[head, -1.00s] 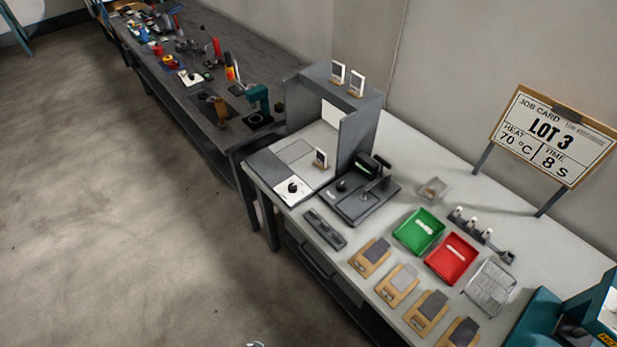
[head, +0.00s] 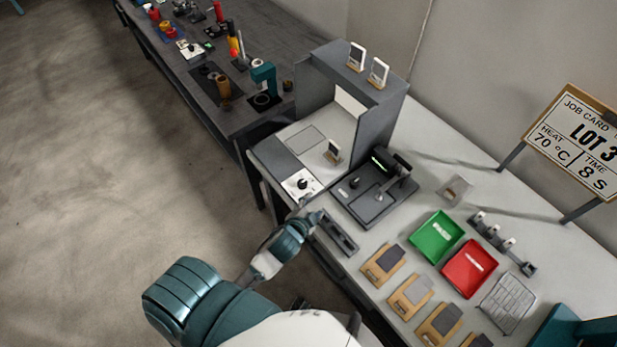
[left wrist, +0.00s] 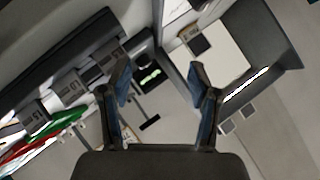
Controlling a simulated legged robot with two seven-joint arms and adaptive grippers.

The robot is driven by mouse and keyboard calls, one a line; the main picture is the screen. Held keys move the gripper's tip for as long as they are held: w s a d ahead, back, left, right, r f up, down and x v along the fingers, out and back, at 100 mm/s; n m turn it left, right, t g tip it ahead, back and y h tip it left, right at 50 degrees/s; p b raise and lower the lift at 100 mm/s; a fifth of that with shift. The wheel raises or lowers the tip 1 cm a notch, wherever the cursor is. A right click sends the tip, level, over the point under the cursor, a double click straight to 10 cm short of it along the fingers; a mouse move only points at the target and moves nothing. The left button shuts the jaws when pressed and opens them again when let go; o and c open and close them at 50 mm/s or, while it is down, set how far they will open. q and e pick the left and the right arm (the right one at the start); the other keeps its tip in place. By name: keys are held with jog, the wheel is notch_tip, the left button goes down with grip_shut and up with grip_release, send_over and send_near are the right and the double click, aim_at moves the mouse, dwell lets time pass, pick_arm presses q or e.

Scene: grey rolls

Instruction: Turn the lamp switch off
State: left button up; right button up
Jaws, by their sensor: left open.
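The lamp switch appears to be a black knob on a white plate (head: 302,184) at the front left of the grey booth (head: 388,112). Which way the knob points is too small to tell. My left gripper (head: 309,214) is just in front of the plate, at the bench's front edge, and looks apart from the knob. In the left wrist view the two fingers of my left gripper (left wrist: 160,75) are spread with nothing between them. A bright strip (left wrist: 246,86) shows in the booth there. My right gripper is not in view.
A dark device (head: 372,190) stands right of the switch plate, with a grey holder (head: 338,234) in front of it. Green (head: 436,237) and red (head: 469,268) trays lie further right. A small framed card (head: 332,152) stands inside the booth. A dark bench (head: 225,100) adjoins at left.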

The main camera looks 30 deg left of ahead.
pick_arm(q)
jog(key=w+d+r+m+t+h, duration=0.3)
jog(key=w+d+r+m+t, duration=0.15)
jog(key=r+m, duration=0.35)
jog(key=w+d+r+m+t+h, duration=0.3)
jog(key=w+r+m+t, duration=0.15)
jog(key=r, duration=0.55)
jog(key=s+d+r+m+g+h, duration=0.25)
jog(key=d+m+g+h, duration=0.4)
jog(key=m, duration=0.65)
jog(key=s+d+r+m+g+h, duration=0.1)
jog(key=d+r+m+g+h, duration=0.2)
jog(key=d+m+g+h, duration=0.7)
jog(key=m+g+y, duration=0.4)
jog(key=m+y, duration=1.8)
send_over(302, 183)
jog(key=shift+n+h, duration=0.25)
notch_tip(302, 183, down, 19)
jog(key=shift+f, duration=0.1)
notch_tip(302, 183, down, 8)
jog(key=shift+w+r+p, duration=0.1)
jog(key=shift+r+p, duration=0.05)
jog(key=shift+p, duration=0.25)
jog(key=shift+f, duration=0.4)
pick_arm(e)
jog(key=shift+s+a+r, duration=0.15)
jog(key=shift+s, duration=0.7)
